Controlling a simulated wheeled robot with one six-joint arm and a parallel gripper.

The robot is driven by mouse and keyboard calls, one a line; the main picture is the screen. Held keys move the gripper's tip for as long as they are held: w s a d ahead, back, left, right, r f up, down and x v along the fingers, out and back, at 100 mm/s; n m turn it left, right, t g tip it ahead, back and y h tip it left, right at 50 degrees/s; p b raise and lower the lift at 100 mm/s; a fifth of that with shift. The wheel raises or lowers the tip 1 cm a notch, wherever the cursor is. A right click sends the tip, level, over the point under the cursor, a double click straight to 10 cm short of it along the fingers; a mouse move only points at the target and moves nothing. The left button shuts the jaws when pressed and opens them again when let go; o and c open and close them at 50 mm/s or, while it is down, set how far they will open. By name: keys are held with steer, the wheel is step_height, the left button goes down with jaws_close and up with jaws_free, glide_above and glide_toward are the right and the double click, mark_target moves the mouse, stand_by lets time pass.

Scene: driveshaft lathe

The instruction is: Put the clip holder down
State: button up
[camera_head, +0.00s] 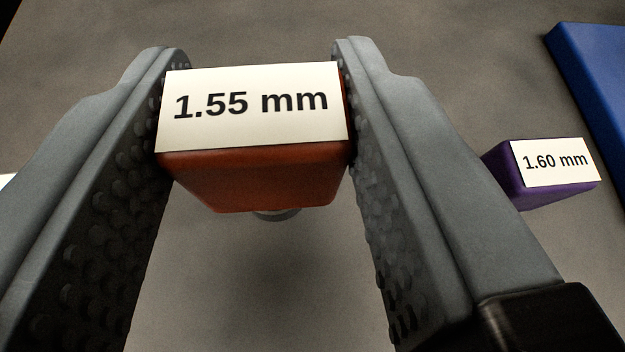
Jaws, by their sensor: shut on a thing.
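My gripper (255,110) is shut on an orange-red block (255,178), which I take to be the clip holder. It has a white label on its top reading "1.55 mm". The textured inner faces of both fingers press on its left and right sides. A small grey round part (277,215) shows under its near side. A dark soft shadow lies on the grey surface (260,300) below, and the block appears to be held above it. The block's underside is mostly hidden.
A purple block (545,195) labelled "1.60 mm" stands to the right of my right finger, partly hidden by it. A blue flat object (595,80) lies at the upper right edge. A small white piece shows at the far left edge. The grey surface behind the held block is clear.

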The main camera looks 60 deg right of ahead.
mark_target(271, 213)
steer(key=shift+f, duration=1.95)
steer(key=shift+f, duration=0.1)
steer(key=o, duration=1)
steer(key=shift+s+a+r, duration=0.1)
steer(key=shift+a+r, duration=0.1)
steer(key=v, duration=1.1)
steer(key=shift+s+a+r, duration=0.15)
steer(key=shift+r, duration=0.05)
